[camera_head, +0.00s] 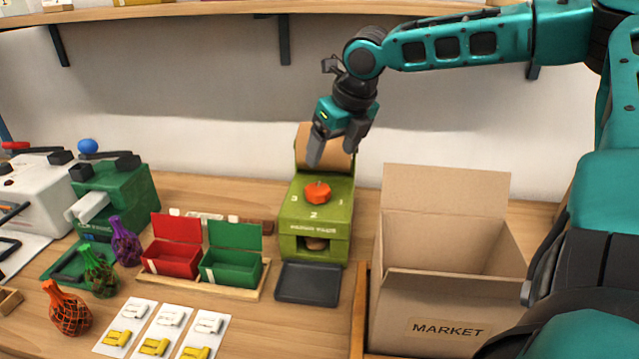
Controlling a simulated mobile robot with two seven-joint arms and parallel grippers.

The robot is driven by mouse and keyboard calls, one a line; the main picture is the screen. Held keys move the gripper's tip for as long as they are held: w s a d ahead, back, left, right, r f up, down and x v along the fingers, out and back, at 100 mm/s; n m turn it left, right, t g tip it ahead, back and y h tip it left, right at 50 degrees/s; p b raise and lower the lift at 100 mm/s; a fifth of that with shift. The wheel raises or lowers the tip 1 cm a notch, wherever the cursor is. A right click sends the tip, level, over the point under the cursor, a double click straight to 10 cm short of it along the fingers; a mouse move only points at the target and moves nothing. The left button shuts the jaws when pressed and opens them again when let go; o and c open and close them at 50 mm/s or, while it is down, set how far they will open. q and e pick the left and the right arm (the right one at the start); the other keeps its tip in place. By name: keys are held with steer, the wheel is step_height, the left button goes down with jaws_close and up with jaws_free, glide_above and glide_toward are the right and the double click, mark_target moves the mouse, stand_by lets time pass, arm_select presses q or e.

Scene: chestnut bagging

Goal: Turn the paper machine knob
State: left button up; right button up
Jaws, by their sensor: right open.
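The green paper machine (333,217) stands on the table near the middle, with a brown paper roll (305,150) at its back. An orange-red faceted knob (318,191) sits on its top, with numbers printed around it. Something brownish shows in the front opening. My right gripper (332,150) hangs above and behind the knob, pointing down, in front of the paper roll. It is open and appears empty, apart from the knob. My left gripper is not in view.
An open cardboard box (440,310) marked MARKET stands right of the machine. A dark tray (308,283) lies in front of it. Red (172,245) and green (233,255) lidded boxes, net bags (68,308) and clip cards (165,330) are left. A shelf (200,12) runs above.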

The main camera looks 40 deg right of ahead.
mark_target(318, 189)
steer(key=b+x, duration=0.2)
steer(key=x, duration=0.9)
steer(key=shift+f, duration=0.15)
steer(key=shift+c, duration=0.2)
steer(key=c, duration=1)
